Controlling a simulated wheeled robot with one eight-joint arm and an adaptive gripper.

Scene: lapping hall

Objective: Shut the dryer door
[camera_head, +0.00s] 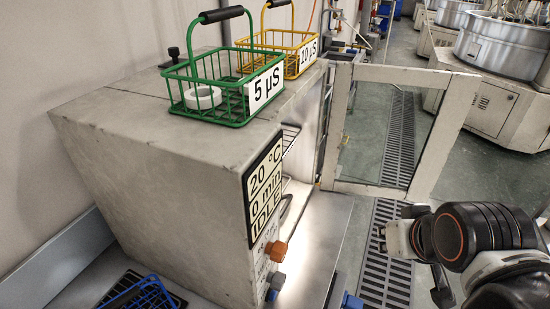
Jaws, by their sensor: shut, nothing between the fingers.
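The dryer (150,170) is a grey box with a panel (264,190) reading 20 °C, 0 min, IDLE. Its door (434,150), a pale frame around a glass pane, stands wide open, swung out to the right from the far side of the lit opening. My gripper (393,239) is at the lower right, in front of the door's lower part and nearer to the camera. It is shut and empty, partly hidden by my wrist. I cannot tell whether it touches the door.
A green basket (215,103) marked 5 µS, holding a white ring (203,98), and a yellow basket (301,50) marked 10 µS stand on the dryer. A blue basket (140,296) is at lower left. An orange knob (276,251) projects below the panel. Machines (490,105) stand behind.

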